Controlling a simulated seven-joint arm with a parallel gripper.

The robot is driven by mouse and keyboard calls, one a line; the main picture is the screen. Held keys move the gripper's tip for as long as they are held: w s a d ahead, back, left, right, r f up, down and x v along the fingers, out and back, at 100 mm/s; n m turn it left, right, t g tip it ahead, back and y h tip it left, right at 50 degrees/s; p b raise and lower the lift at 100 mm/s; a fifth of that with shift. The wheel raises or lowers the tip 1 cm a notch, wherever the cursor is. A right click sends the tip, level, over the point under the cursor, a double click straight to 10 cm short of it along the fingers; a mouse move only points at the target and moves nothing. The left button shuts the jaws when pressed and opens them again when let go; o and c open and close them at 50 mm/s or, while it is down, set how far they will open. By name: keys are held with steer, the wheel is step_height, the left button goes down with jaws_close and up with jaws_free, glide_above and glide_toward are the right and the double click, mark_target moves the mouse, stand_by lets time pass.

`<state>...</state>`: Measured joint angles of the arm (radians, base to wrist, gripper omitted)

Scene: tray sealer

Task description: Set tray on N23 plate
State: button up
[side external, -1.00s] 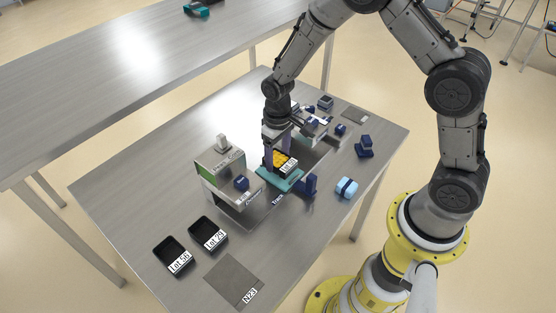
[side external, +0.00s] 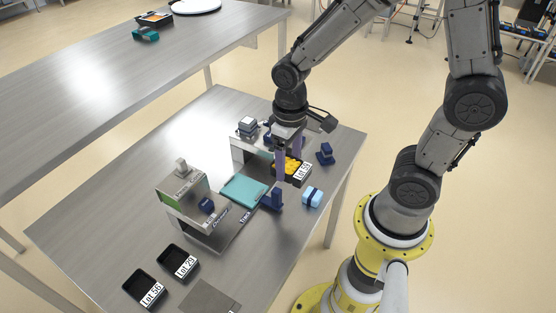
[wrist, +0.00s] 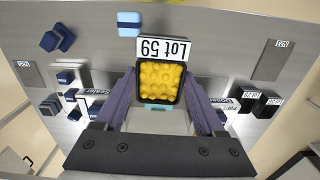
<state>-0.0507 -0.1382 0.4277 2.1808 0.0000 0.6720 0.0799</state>
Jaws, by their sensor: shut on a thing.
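A black tray with yellow round pieces and a Lot 59 label (side external: 303,171) is held between the purple fingers of my gripper (side external: 287,163). It also shows in the wrist view (wrist: 163,46), between the fingertips (wrist: 158,85). The tray appears raised, clear of the teal holder (side external: 245,190), which is bare. The grey N23 plate (side external: 208,298) lies flat and empty at the table's front, cut by the bottom edge of the side view. In the wrist view, that plate (wrist: 272,60) is at the right.
Black empty trays Lot 56 (side external: 143,287) and Lot 29 (side external: 180,262) stand beside the N23 plate. A light-blue block (side external: 312,197) and a dark-blue block (side external: 326,154) sit on the right side.

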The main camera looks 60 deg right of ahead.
steer(key=w+a, duration=0.9)
steer(key=a, duration=0.3)
steer(key=a+f+n, duration=0.2)
steer(key=a+f, duration=0.1)
steer(key=a, duration=0.7)
steer(key=s+a+f+n, duration=0.2)
steer(key=s+a+f, duration=0.3)
steer(key=a, duration=0.4)
steer(key=shift+s+f, duration=0.2)
steer(key=shift+f, duration=1.4)
steer(key=shift+s+f, duration=0.15)
steer(key=shift+f, duration=1.4)
steer(key=shift+f, duration=0.15)
steer(key=o, duration=1.4)
